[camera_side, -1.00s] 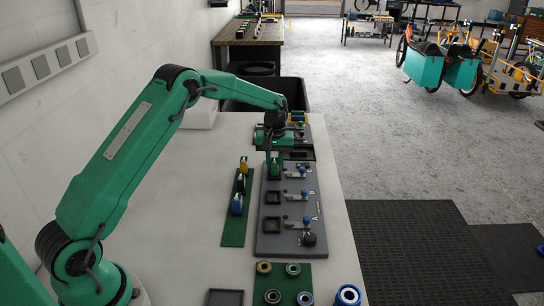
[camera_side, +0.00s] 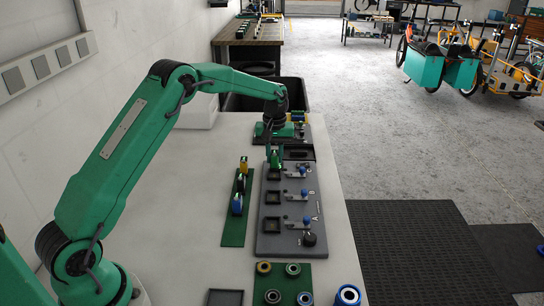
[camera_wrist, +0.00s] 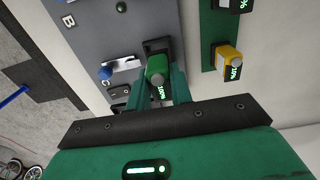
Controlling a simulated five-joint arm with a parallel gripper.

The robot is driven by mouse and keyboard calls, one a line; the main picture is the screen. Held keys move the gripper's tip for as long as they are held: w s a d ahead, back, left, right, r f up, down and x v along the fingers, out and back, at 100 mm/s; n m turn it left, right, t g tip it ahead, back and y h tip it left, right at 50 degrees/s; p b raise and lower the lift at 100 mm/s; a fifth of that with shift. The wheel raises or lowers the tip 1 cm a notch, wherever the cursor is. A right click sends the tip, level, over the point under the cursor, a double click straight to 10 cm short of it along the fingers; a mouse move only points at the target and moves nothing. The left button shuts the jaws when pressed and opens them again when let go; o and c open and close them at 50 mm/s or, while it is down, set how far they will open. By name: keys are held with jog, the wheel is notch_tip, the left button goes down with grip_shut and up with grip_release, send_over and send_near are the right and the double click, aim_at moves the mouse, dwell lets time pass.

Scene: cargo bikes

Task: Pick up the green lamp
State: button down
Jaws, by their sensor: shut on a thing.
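The green lamp (camera_wrist: 157,68) stands between my gripper's fingers in the wrist view, with a dark label on its near side. It shows small in the side view (camera_side: 276,160), at the far square socket of the grey panel (camera_side: 262,238). My gripper (camera_wrist: 158,82) is shut on it, one green finger on each side. In the side view my gripper (camera_side: 274,150) is over the far part of the panel. The lamp's lower part is partly hidden, and I cannot tell whether it is clear of its dark square socket (camera_wrist: 155,45).
Left of the panel, a green strip (camera_side: 233,232) carries several lamps, including a yellow one (camera_side: 243,163) and a blue one (camera_side: 237,204). The panel has two empty square sockets and blue-knobbed switches. Rings lie on a green mat (camera_side: 290,284) in front. The white tabletop at left is clear.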

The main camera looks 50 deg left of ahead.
aim_at(274, 153)
jog(key=shift+r, duration=2)
jog(key=shift+s+r, duration=0.1)
